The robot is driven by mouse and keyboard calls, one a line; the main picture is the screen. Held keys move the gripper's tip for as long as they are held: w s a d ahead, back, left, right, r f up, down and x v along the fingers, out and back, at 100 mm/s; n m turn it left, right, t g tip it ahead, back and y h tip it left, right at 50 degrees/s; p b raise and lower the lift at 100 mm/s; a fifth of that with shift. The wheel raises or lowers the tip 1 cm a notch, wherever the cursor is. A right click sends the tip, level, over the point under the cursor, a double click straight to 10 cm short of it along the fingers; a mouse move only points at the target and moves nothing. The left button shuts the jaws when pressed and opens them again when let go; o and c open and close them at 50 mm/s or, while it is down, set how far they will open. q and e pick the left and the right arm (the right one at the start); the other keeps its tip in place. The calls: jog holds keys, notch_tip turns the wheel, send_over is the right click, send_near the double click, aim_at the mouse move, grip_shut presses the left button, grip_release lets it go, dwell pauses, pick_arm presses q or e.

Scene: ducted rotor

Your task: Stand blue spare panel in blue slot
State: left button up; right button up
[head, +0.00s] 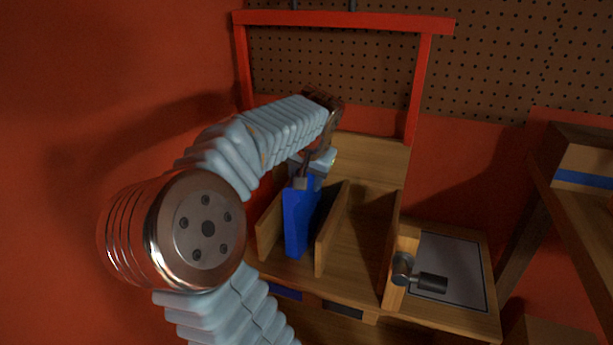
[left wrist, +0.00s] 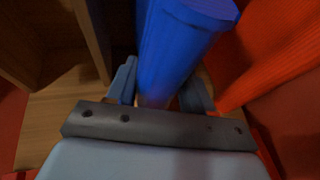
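The blue spare panel (head: 298,222) hangs upright, slightly tilted, in the left compartment of the wooden rack, between its left wall (head: 268,232) and the middle divider (head: 331,228). I cannot tell whether its lower edge touches the rack floor. A blue label (head: 284,291) marks the front of this compartment, the blue slot. My left gripper (head: 311,172) is at the panel's top end. In the left wrist view, the panel (left wrist: 178,45) lies between the two fingers of my left gripper (left wrist: 162,92), with both close against its sides. My right gripper is not in view.
The right compartment (head: 362,235), with a black label (head: 343,310), is empty. A dark knob or handle (head: 420,281) sits at the rack's right beside a grey plate (head: 452,268). A red frame (head: 340,20) stands behind, and a wooden shelf (head: 575,190) is far right.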

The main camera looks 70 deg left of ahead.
pick_arm(q)
jog(key=o, duration=0.4)
jog(key=shift+r+p, duration=0.3)
jog(key=v, duration=1.1)
jog(key=shift+d+r, duration=0.2)
jog(key=shift+r, duration=0.15)
